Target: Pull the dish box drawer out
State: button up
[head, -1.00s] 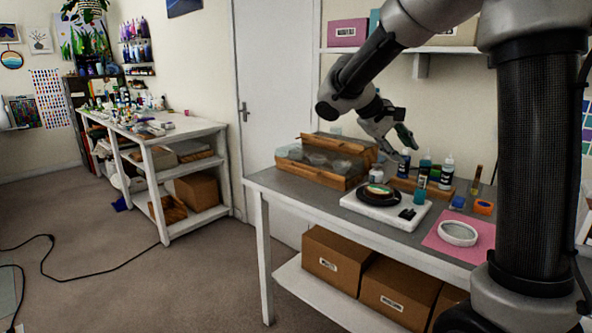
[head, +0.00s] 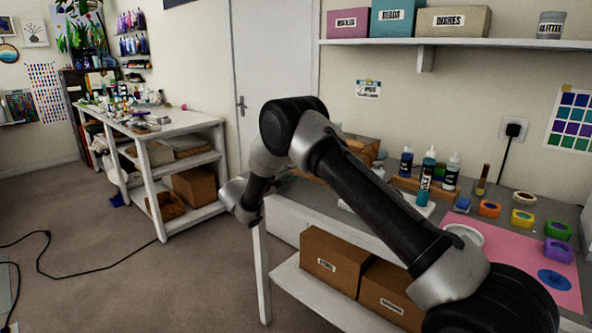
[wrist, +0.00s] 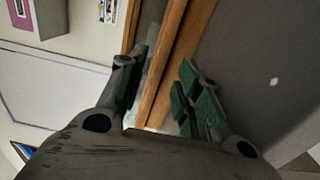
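The wooden dish box (head: 368,150) stands at the left end of the grey work table, mostly hidden behind my arm in the head view. In the wrist view its wooden edges (wrist: 176,62) run slantwise up the picture, with a pale strip beside them. My gripper (wrist: 163,88) is open, with one green-padded finger on each side of the wooden edge. I cannot tell whether either finger touches it. The fingers are hidden in the head view, where my wrist hangs by the table's left end. How far the drawer is out cannot be seen.
Bottles (head: 425,176) and a pink mat (head: 535,262) with colored pots are on the table's right side. Cardboard boxes (head: 333,256) sit on the shelf below. A white shelf unit (head: 185,182) stands at left, with open floor between.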

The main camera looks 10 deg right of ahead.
aim_at(296, 169)
jog(key=shift+x, duration=2.35)
grip_shut()
